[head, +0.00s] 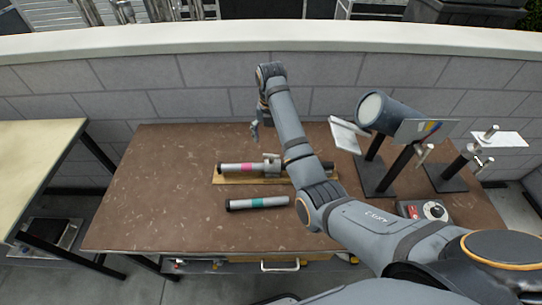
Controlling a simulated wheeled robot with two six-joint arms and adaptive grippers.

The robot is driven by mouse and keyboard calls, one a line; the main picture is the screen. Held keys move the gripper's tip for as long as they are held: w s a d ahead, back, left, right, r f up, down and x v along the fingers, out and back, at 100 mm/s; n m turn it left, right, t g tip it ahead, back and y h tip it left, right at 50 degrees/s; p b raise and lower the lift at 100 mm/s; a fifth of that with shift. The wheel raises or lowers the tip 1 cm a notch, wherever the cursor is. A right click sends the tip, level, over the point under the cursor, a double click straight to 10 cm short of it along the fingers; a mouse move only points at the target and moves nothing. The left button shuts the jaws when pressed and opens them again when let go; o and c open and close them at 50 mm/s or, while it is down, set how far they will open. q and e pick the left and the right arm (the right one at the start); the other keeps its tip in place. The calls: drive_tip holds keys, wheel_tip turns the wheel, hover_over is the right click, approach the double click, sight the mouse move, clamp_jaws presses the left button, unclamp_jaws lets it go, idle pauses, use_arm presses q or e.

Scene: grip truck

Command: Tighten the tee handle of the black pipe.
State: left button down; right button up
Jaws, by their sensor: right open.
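A small metal tee handle (424,153) shows beside the stand's upright. Two grey-and-black pipes lie left of it: a pink-banded pipe (236,168) on a wooden board, and a teal-banded pipe (258,203) on the table. Which one the task means by black pipe I cannot tell. My right gripper (261,124) is open, above the back of the table, behind the pink-banded pipe, touching nothing. My left gripper is not in view.
A second stand (447,178) with metal handles (481,161) is at the far right. My right arm crosses the table and hides part of the board (225,180).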

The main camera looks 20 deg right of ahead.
sight(271, 155)
wheel_tip(271, 155, down, 7)
drive_tip(key=shift+w+p, duration=0.15)
drive_tip(key=shift+p, duration=0.15)
drive_tip(key=shift+f, duration=0.55)
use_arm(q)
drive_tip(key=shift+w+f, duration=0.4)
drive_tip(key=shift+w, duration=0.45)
use_arm(e)
drive_tip(key=shift+f, duration=0.1)
